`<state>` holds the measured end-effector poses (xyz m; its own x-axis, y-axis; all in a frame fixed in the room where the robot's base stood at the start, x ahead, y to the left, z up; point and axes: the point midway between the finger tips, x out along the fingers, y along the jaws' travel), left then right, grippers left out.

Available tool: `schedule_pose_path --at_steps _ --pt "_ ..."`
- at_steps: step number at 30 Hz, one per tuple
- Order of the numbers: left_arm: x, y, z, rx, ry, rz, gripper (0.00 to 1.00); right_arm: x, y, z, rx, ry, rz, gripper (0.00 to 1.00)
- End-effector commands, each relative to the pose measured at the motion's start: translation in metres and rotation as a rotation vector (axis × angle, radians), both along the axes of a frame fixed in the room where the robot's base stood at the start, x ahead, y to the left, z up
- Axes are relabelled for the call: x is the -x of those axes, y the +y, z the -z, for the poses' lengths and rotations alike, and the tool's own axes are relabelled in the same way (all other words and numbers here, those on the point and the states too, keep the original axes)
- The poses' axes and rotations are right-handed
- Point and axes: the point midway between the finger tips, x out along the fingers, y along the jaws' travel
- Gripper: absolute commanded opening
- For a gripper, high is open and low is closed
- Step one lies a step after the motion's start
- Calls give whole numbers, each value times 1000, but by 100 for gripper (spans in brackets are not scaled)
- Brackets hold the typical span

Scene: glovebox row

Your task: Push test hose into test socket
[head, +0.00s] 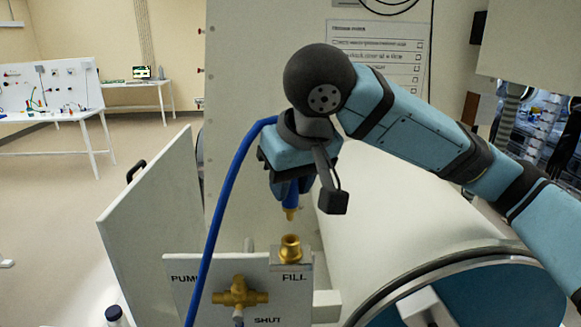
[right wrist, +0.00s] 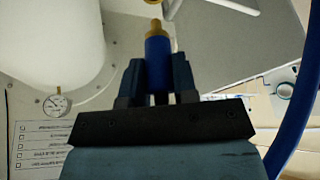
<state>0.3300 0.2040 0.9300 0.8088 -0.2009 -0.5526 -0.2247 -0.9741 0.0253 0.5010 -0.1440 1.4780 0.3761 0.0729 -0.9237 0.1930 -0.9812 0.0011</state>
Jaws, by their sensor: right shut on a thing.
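The test hose (head: 219,205) is blue with a brass tip. My right gripper (head: 291,190) is shut on its blue end piece and holds it with the brass tip pointing down. The tip is above the brass test socket (head: 291,249), with a visible gap between them. The socket stands upright at the panel's top edge, above the word FILL. In the right wrist view the hose's blue end (right wrist: 158,65) sits between the two fingers (right wrist: 158,80), and part of a brass ring (right wrist: 175,3) shows at the top edge. My left gripper is not in view.
A brass valve (head: 239,293) sits on the white panel between PUMP and SHUT. An open white door (head: 150,220) with a black handle stands at left. A large round port (head: 470,290) is at lower right. A gauge (right wrist: 56,104) shows in the wrist view.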

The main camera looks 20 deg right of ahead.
Motion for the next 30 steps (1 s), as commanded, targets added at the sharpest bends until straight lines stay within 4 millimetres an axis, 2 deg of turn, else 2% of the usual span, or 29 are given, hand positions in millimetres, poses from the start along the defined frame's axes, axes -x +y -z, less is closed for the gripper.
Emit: schedule_pose_path --at_steps 3,10,30 --pt "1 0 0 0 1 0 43 0 0 12 1 1 1 0" --pt "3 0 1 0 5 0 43 0 -1 25 1 0 1 0" --pt "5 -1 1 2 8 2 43 1 0 26 -1 -1 0 0"
